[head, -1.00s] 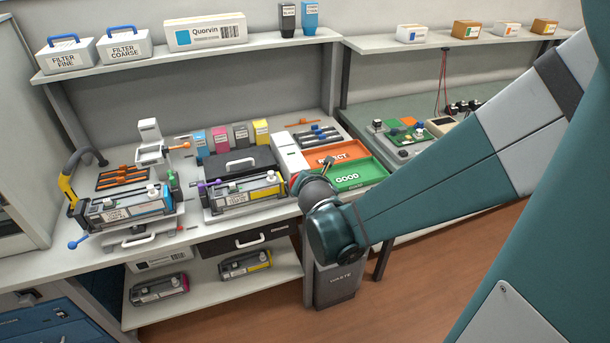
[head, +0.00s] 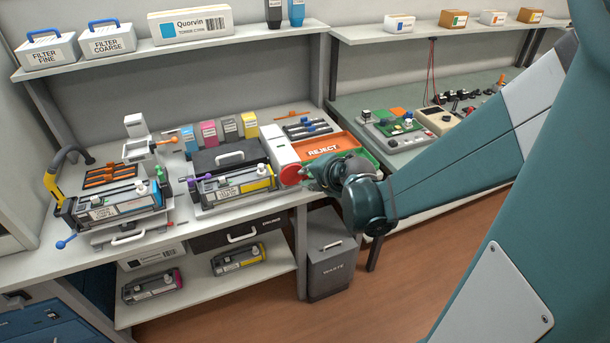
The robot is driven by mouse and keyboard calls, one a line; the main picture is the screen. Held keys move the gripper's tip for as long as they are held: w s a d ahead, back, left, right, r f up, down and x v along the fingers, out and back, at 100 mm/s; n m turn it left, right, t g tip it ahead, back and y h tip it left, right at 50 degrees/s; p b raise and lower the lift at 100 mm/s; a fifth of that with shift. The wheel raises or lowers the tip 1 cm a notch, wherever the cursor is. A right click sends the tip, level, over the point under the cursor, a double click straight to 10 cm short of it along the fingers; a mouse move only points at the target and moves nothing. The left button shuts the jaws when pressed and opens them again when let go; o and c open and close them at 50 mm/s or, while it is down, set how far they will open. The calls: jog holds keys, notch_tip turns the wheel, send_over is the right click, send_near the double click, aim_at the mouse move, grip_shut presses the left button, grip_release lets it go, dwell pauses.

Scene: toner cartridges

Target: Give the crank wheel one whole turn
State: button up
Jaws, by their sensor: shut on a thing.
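The crank wheel (head: 291,174) is a red disc on the front of a white box-shaped unit (head: 279,147), right of the middle of the bench. My gripper (head: 307,177) is at the right side of the wheel, reaching in from the right. It is shut on the wheel, apparently at its rim or handle. The fingertips are small and dark here, and the exact point of contact is hidden.
The orange REJECT tray (head: 322,149) lies just behind my gripper, and my wrist covers most of the green tray. A cartridge in a cradle (head: 234,187) stands left of the wheel. A grey waste bin (head: 331,262) is below the bench edge.

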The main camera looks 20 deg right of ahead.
jog(key=f+m+y+b, duration=0.1)
jog(key=d+f+m+y+b, duration=0.1)
jog(key=y+b, duration=0.1)
jog(key=f+m+y+b, duration=0.1)
jog(key=m+y+b, duration=0.1)
jog(key=b, duration=0.1)
jog(key=shift+f+t+y, duration=0.15)
jog(key=shift+t+y, duration=0.15)
jog(key=shift+t, duration=0.1)
jog(key=shift+a+f+m+t+y+b, duration=0.25)
jog(key=shift+f+m+t+y+b, duration=0.2)
jog(key=shift+m+y, duration=0.5)
jog(key=shift+a+f+m+t+y, duration=0.35)
jog(key=shift+f+m+t+y, duration=0.2)
jog(key=shift+m+y, duration=0.5)
jog(key=o, duration=0.6)
jog(key=shift+s, duration=0.1)
